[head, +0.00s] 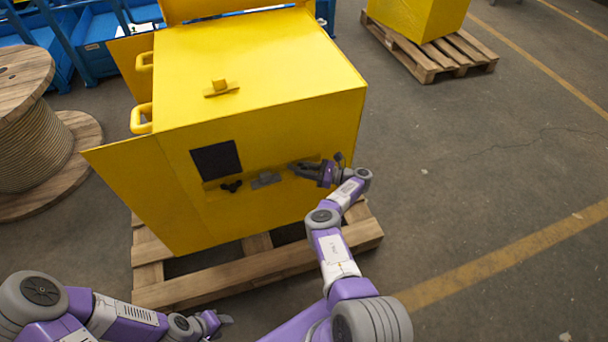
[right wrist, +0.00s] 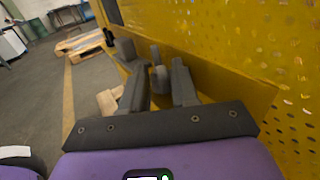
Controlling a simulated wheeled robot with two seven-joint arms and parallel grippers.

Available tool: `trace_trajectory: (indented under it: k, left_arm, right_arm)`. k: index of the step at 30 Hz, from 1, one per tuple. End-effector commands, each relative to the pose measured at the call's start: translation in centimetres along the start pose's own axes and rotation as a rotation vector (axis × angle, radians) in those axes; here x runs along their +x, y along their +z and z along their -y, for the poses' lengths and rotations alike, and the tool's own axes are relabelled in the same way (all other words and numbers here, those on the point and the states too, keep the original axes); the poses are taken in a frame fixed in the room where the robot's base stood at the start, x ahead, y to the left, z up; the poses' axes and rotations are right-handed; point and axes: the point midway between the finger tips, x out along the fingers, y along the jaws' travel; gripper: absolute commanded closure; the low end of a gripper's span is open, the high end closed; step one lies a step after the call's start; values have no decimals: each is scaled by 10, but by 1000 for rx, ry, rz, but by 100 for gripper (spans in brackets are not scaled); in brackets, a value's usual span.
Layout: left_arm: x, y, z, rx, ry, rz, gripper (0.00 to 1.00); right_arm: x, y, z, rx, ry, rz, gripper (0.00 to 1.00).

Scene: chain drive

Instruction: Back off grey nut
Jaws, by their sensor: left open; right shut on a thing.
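The grey nut (right wrist: 160,79) shows in the right wrist view as a small grey part between the two dark fingers of my right gripper (right wrist: 160,88), beside the yellow wall. My right gripper is shut on it; its exact shape is hard to make out. In the head view my right gripper (head: 293,167) is at the front face of the yellow housing (head: 255,70), and the nut cannot be told apart from the fingers. My left gripper (head: 222,321) is open and empty, low in the head view, well away from the housing.
A grey block (head: 266,180) and a black lobed knob (head: 231,187) sit left of my right gripper, below a dark square panel (head: 216,160). The housing stands on a wooden pallet (head: 255,268). A cable drum (head: 35,140) stands at left.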

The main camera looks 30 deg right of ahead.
Motion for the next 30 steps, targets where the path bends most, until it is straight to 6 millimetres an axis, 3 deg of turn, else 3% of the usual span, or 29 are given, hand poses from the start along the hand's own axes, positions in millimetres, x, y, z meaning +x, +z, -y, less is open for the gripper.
trace_trajectory:
  k: [17,18,20,30]
  left_arm:
    - [6,0,2,0,0,0,57]
    - [6,0,2,0,0,0,57]
    - [6,0,2,0,0,0,57]
    - [4,0,2,0,0,0,57]
  right_arm:
    - [1,-3,-1,7,39,-4,100]
    - [1,-3,-1,7,39,-4,68]
    - [1,-3,-1,7,38,-4,59]
    - [-3,0,0,3,34,-1,58]
